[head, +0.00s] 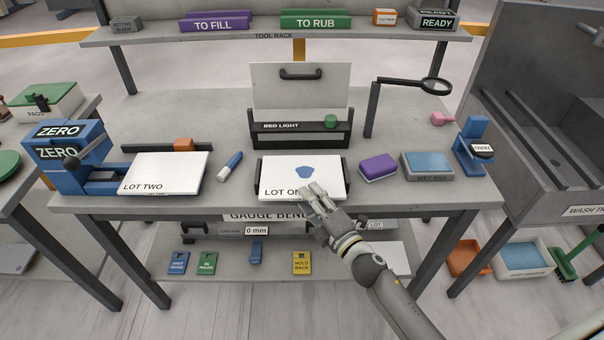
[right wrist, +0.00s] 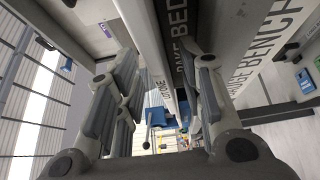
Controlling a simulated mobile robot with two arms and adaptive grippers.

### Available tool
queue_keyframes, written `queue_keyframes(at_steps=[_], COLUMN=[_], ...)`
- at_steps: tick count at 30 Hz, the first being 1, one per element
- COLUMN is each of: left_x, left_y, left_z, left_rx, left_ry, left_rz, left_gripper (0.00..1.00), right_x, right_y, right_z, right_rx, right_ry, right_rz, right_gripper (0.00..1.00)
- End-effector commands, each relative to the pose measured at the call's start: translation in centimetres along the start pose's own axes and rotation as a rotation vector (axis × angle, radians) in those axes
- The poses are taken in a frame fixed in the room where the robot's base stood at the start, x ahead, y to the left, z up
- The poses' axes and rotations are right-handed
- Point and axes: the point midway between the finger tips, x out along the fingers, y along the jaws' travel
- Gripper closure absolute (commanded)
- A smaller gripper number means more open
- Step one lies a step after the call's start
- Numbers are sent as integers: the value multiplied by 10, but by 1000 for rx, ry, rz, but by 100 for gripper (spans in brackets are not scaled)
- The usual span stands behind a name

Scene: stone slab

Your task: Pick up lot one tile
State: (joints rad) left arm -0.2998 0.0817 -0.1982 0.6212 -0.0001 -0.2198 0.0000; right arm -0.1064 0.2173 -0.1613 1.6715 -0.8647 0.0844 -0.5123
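The lot one tile (head: 322,172) is a white slab with a blue patch on top. It lies in a dark holder (head: 347,188) on the gauge bench, in front of the bed light. My right gripper (head: 312,194) is at the tile's front edge and covers the end of its label. I cannot tell whether either finger touches the tile. My left gripper is not in view.
The bed light (head: 290,139) stands behind the tile. The lot two tile (head: 165,172) lies at left beside a blue-and-white marker-like piece (head: 229,166). A purple block (head: 377,167) and a blue-topped pad (head: 427,165) are at right. A magnifier (head: 430,86) stands behind.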

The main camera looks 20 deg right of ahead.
Motion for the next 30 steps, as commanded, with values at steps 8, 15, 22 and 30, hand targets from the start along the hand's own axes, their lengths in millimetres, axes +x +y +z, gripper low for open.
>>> queue_keyframes(at_steps=[8, 15, 22, 30], left_x=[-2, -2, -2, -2], left_y=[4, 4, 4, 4], left_z=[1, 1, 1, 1], left_rx=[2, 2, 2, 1], left_ry=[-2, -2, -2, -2], left_rz=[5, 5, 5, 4], left_gripper=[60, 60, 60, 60], right_x=[16, 16, 16, 16], right_y=[0, 0, -1, 2], right_z=[-1, -1, -1, -1], right_rx=[0, 0, 0, 0], right_ry=[1, 1, 1, 2], right_rz=[0, 0, -1, 3], right_gripper=[64, 78, 100, 100])
